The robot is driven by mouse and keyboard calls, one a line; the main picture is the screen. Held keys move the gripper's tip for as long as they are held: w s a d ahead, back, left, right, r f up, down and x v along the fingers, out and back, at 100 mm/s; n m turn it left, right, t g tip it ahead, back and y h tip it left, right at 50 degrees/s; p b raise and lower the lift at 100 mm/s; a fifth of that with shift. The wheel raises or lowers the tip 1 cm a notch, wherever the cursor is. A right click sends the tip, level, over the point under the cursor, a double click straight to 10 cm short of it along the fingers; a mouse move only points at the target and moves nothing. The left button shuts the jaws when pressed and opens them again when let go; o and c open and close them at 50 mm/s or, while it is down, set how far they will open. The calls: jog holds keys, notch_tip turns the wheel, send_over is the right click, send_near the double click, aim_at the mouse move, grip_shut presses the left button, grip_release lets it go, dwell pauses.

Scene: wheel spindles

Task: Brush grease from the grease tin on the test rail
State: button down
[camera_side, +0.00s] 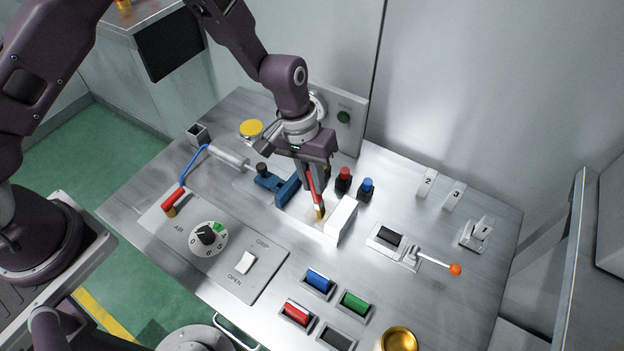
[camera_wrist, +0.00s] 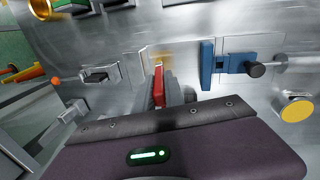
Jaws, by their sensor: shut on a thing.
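My gripper (camera_side: 313,187) is shut on a brush with a red handle (camera_side: 312,190) and tan bristles (camera_side: 319,212). The brush points down, with its bristles low beside a white block (camera_side: 341,216) and over a pale metal strip (camera_side: 298,209), which looks like the test rail. I cannot tell if the bristles touch it. In the wrist view the red handle (camera_wrist: 159,84) shows between the fingers. A round tin with a yellow top (camera_side: 251,128), apparently the grease tin, stands back left; it also shows in the wrist view (camera_wrist: 297,109).
A blue clamp (camera_side: 284,189) stands left of the brush. Red (camera_side: 344,178) and blue (camera_side: 367,187) buttons stand close on the right. A lever with an orange knob (camera_side: 455,269) is farther right. A brass cup (camera_side: 398,340) is at the front, near coloured blocks in sockets (camera_side: 319,280).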

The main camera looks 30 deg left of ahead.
jog(key=shift+w, duration=0.4)
jog(key=shift+w, duration=0.1)
jog(key=shift+w, duration=0.3)
jog(key=shift+w, duration=0.4)
jog(key=shift+w, duration=0.4)
jog(key=shift+w, duration=0.1)
